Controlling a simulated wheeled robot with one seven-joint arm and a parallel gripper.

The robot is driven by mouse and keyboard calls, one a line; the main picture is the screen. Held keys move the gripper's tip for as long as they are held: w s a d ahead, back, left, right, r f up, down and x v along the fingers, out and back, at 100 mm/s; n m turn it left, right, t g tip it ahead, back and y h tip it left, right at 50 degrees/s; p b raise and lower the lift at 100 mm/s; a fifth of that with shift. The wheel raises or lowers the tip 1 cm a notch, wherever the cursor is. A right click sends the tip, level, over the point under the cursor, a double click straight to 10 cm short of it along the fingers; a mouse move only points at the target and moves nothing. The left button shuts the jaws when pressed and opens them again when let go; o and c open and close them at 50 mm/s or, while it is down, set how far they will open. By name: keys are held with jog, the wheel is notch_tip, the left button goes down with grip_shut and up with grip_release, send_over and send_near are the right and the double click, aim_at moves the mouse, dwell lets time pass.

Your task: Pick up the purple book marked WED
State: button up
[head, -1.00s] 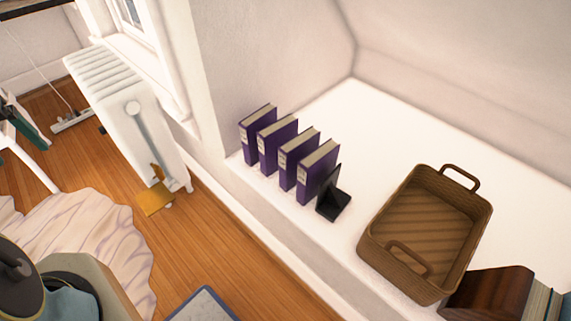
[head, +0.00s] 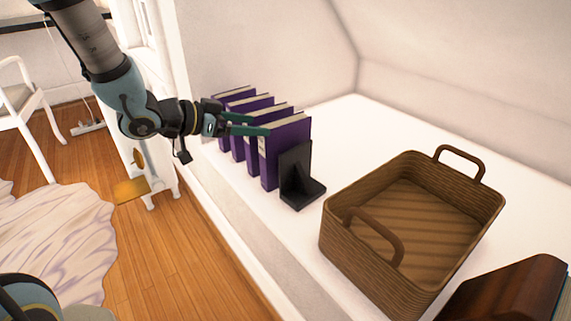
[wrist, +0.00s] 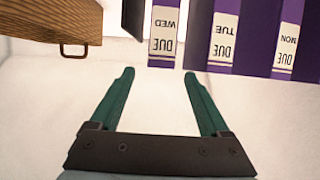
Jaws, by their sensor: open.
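The purple book marked WED (wrist: 165,32) shows its spine and white label upside down at the top middle of the wrist view. In the head view it is the purple book (head: 292,143) at the near end of the row, beside the black bookend (head: 297,180). My gripper (wrist: 159,74) is open and empty, its green fingertips pointing at the lower end of the WED spine, one to each side of it in the picture. In the head view my gripper (head: 262,125) reaches in from the left and overlaps the books' spines. I cannot tell whether the fingers touch a book.
Books marked TUE (wrist: 222,38) and MON (wrist: 287,45) stand to the right in the wrist view, with narrow gaps between. A wicker basket (head: 345,255) stands right of the bookend. White ledge behind the books is clear.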

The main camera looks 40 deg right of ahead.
aim_at(285, 128)
jog(key=b+x, duration=0.2)
jog(key=x, duration=0.8)
jog(key=shift+d+f+b, duration=0.2)
jog(key=shift+d+b, duration=0.05)
jog(key=shift+b, duration=0.15)
grip_shut()
jog(key=shift+r, duration=0.1)
dwell(0.9)
